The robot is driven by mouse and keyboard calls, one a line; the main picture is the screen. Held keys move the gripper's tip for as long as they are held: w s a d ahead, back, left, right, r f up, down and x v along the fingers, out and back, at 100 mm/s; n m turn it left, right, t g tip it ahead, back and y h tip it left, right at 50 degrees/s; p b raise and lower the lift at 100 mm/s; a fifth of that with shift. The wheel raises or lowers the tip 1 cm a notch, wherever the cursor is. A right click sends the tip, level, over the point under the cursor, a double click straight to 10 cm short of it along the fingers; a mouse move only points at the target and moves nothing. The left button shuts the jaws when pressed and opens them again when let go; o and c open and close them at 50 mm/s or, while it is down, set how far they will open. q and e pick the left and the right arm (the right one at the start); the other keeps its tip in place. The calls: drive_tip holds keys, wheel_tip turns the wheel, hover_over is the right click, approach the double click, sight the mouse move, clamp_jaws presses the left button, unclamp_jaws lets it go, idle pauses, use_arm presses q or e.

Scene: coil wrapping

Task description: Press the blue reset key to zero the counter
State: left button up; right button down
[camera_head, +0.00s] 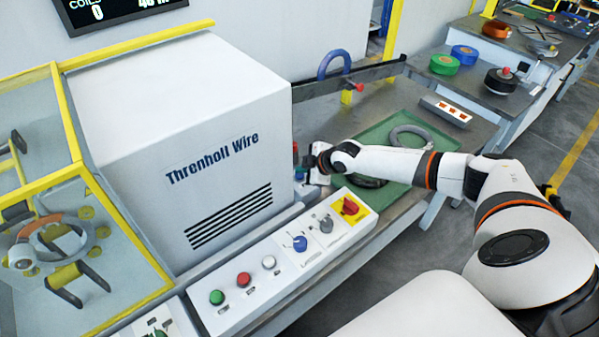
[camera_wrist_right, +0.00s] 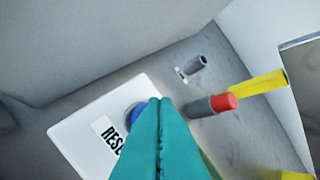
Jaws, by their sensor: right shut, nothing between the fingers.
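The blue reset key (camera_wrist_right: 132,115) shows in the right wrist view on a white plate (camera_wrist_right: 78,128) with a label reading "RESE", the rest hidden. My right gripper (camera_wrist_right: 158,102) is shut and empty. Its teal fingertips overlap the key and hide most of it; I cannot tell whether they touch it or whether it is pushed in. In the head view my right gripper (camera_head: 307,164) is beside the right side of the white "Threnholl Wire" housing (camera_head: 215,150), and the key is hidden there. The counter display (camera_head: 110,12) is cut off at the top and shows 0 under "COILS". My left gripper is out of view.
A control panel (camera_head: 250,292) with coloured buttons, a blue knob (camera_head: 300,243) and a red switch (camera_head: 350,206) runs along the front. A red-tipped grey cylinder (camera_wrist_right: 212,104) sits right of the fingers. A green tray (camera_head: 440,150) with coils lies under my right arm.

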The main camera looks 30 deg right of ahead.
drive_tip(key=shift+r, duration=0.4)
wheel_tip(320, 180, up, 5)
drive_tip(key=p, duration=0.4)
idle(0.7)
drive_tip(key=shift+r, duration=0.1)
